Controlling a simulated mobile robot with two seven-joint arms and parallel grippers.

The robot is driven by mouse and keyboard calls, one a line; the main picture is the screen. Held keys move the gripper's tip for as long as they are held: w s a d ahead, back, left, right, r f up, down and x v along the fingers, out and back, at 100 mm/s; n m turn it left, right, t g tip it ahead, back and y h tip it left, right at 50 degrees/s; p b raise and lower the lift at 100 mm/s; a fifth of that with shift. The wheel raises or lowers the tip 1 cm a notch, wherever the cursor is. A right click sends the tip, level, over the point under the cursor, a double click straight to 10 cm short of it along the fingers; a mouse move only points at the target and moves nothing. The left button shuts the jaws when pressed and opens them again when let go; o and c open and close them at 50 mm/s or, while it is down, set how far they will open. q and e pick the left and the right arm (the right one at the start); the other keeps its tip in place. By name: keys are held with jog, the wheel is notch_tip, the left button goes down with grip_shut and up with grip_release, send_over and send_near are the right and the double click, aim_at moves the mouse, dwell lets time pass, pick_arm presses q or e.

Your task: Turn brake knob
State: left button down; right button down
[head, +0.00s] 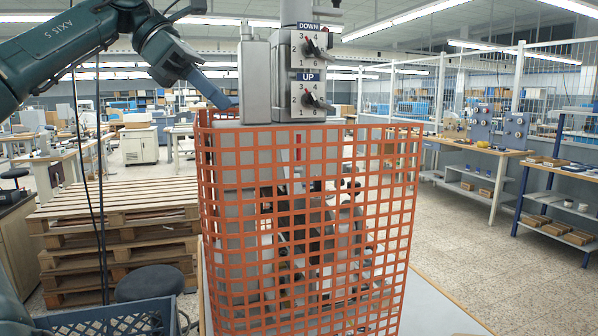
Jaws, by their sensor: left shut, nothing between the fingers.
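A grey control box (283,75) stands atop the machine behind an orange mesh guard. It carries two black knobs with red marks and numbered scales: an upper knob (314,47) under the label DOWN, and a lower knob (314,100) under the label UP. No label reading brake is visible, so I cannot tell which knob is the brake knob. My left gripper (226,103) comes in from the upper left. It is shut and empty, its tip close to the guard's top edge, left of the box and apart from both knobs. My right gripper is out of view.
The orange mesh guard (205,215) surrounds the machine front. Wooden pallets (120,220) are stacked at left, with a round stool (150,283) and a blue crate (75,325) before them. Benches and shelves line the right. Air right of the control box is clear.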

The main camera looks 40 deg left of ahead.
pick_arm(q)
jog(key=x, duration=1.7)
jog(key=shift+w+f+p, duration=0.2)
jog(key=shift+w+p, duration=0.05)
jog(key=shift+p, duration=0.1)
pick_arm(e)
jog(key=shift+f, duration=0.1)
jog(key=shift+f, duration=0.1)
